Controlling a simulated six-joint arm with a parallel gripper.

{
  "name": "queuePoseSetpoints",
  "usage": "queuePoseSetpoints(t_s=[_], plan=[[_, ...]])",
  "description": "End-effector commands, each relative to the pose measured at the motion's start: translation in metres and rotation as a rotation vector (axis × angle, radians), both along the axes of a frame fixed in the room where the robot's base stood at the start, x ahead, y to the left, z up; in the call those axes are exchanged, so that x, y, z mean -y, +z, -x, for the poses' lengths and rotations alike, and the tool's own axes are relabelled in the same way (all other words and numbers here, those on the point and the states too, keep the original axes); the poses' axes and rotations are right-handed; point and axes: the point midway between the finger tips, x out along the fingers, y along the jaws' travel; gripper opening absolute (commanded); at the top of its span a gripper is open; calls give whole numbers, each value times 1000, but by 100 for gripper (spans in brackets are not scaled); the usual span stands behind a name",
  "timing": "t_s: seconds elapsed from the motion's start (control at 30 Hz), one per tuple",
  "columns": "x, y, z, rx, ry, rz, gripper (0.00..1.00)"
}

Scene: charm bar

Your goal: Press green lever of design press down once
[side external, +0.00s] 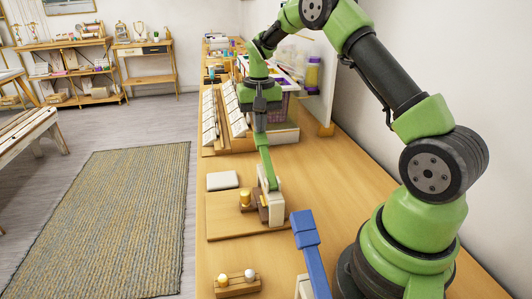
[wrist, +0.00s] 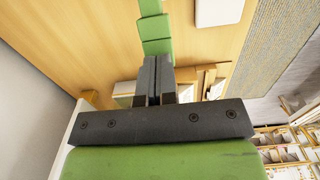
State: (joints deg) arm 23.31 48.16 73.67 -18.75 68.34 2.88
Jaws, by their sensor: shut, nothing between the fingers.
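The green lever (side external: 265,163) rises from the cream body (side external: 271,202) of the design press, its raised end slanting up toward the back. My gripper (side external: 260,124) is shut and empty, pointing down at the raised end of the lever. In the wrist view the closed fingertips (wrist: 158,62) overlap the near end of the green lever (wrist: 156,28). I cannot tell whether they touch it or are just above it. A brass-coloured cylinder (side external: 245,197) is on the front of the press.
A blue lever (side external: 308,245) stands nearer the camera, beside my base. A white pad (side external: 222,180) lies left of the press. A small wooden holder (side external: 236,288) with a gold and a white ball is at the front. White tilted racks (side external: 236,117) and a purple basket stand behind.

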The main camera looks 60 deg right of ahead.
Motion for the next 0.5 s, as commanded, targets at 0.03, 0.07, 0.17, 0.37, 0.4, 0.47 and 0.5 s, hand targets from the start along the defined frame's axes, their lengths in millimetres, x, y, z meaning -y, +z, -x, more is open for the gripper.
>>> queuePoseSetpoints(t_s=[0.03,0.07,0.17,0.37,0.4,0.47,0.5], plan=[[0,3,0,2,0,1,0],[0,5,0,1,0,0,0],[-1,10,1,1,0,1,0],[-1,15,1,1,0,1,0],[-1,16,1,1,0,1,0],[-1,19,1,2,0,2,0],[-1,22,1,3,0,1,0]])
